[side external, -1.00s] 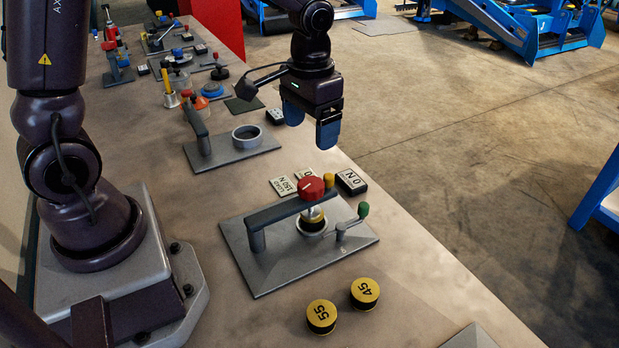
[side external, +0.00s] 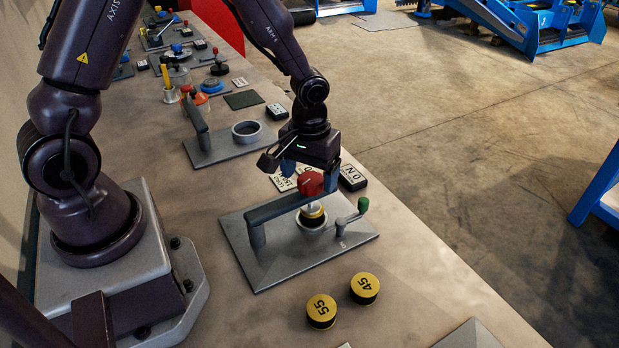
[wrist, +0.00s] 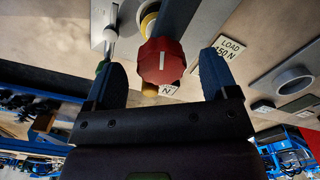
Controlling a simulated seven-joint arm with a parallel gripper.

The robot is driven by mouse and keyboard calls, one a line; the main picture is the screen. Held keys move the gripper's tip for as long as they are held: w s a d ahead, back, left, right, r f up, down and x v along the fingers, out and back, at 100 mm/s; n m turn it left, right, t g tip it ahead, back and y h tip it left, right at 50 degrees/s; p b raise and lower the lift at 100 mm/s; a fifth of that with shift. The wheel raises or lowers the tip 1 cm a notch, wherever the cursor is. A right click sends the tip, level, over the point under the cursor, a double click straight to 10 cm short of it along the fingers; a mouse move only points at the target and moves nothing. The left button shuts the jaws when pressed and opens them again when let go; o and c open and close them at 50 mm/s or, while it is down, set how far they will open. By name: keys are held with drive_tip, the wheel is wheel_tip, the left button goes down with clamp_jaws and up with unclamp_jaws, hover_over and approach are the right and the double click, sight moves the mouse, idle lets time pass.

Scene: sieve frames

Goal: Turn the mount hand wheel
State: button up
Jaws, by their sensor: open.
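The mount's red hand wheel (side external: 311,183) sits on top of a grey arm bracket (side external: 275,209) on a grey base plate (side external: 275,273). A yellow-and-black puck (side external: 312,216) is under it in a ring. My gripper (side external: 310,175) is low at the wheel, with its blue fingers on either side of it. In the wrist view the red wheel (wrist: 161,61) with a white mark lies between the two open fingers (wrist: 160,80), with gaps on both sides. I cannot tell the exact height of the fingertips against the wheel.
A crank with a green knob (side external: 362,205) stands on the plate's right side. Pucks marked 55 (side external: 321,311) and 45 (side external: 365,288) lie in front. A "0 N" block (side external: 352,178) is close behind the wheel. Another ringed plate (side external: 225,150) stands farther back.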

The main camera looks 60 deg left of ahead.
drive_tip(key=shift+f, duration=0.85)
drive_tip(key=c, duration=0.9)
drive_tip(key=shift+c, duration=0.2)
drive_tip(key=shift+m, duration=0.4)
drive_tip(key=m, duration=0.3)
drive_tip(key=shift+a+m, duration=0.1)
drive_tip(key=shift+m, duration=0.2)
drive_tip(key=m, duration=0.4)
drive_tip(key=shift+a+r+m, duration=0.1)
drive_tip(key=shift+a+m, duration=0.05)
drive_tip(key=shift+m, duration=0.25)
